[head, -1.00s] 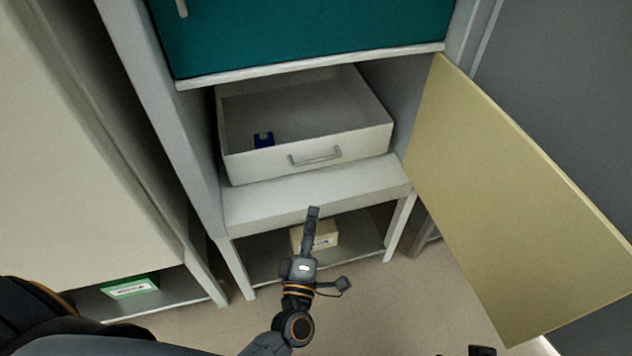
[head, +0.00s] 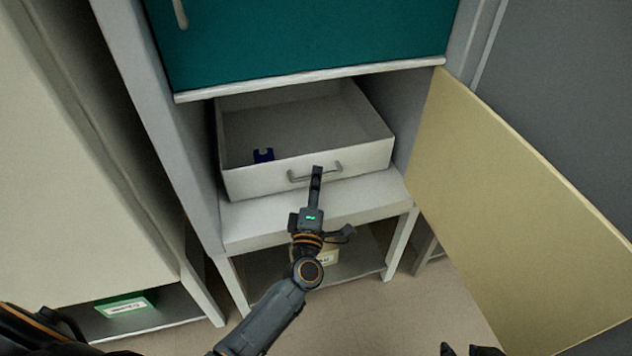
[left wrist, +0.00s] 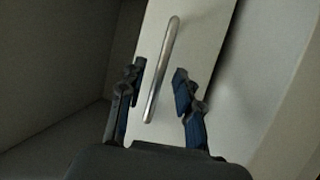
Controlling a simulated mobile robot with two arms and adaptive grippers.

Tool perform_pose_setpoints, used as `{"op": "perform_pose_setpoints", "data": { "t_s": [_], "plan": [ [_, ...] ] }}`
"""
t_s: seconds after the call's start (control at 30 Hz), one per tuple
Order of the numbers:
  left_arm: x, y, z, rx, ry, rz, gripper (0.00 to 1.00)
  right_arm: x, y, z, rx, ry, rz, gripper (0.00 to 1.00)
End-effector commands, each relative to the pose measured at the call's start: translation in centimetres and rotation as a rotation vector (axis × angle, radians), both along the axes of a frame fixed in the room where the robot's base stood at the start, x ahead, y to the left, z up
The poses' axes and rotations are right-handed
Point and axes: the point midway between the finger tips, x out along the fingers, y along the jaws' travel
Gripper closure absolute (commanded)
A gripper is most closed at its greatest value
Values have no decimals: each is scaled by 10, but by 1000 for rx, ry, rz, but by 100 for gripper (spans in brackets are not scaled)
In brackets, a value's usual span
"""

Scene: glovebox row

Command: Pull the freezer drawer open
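The white freezer drawer (head: 255,181) stands out of its compartment below the teal door, with its inside showing. Its grey bar handle (head: 331,168) is on the front face. My left gripper (head: 317,172) is at the handle in the head view. In the left wrist view, the two fingers of my left gripper (left wrist: 160,85) are apart, one on each side of the handle (left wrist: 164,68), with gaps between fingers and bar. A small dark blue item (head: 263,155) lies in the drawer. Only dark tips of my right gripper (head: 468,350) show at the bottom edge.
A pale yellow door (head: 530,210) stands open on the right. The teal door (head: 310,40) is above the drawer. A pale box (head: 328,257) is on the shelf below, partly behind my left arm. A green box (head: 125,303) sits at lower left.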

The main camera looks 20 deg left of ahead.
Motion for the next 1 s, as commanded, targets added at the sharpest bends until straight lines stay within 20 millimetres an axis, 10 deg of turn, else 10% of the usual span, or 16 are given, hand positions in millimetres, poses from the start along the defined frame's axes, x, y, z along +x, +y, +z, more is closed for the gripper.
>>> {"op": "perform_pose_setpoints", "data": {
  "t_s": [0.3, 0.5, 1.0],
  "plan": [
    [3, 1, 0, 0, 1, 0, 66, 2, 1, 1, 3, -10, 1, 60],
    [3, 0, 0, 0, 1, 0, 100, 2, 1, 1, 2, -10, 0, 60],
    [-3, -4, 0, -1, 3, -1, 100, -7, -2, -2, -7, 35, -2, 60]
  ]
}}
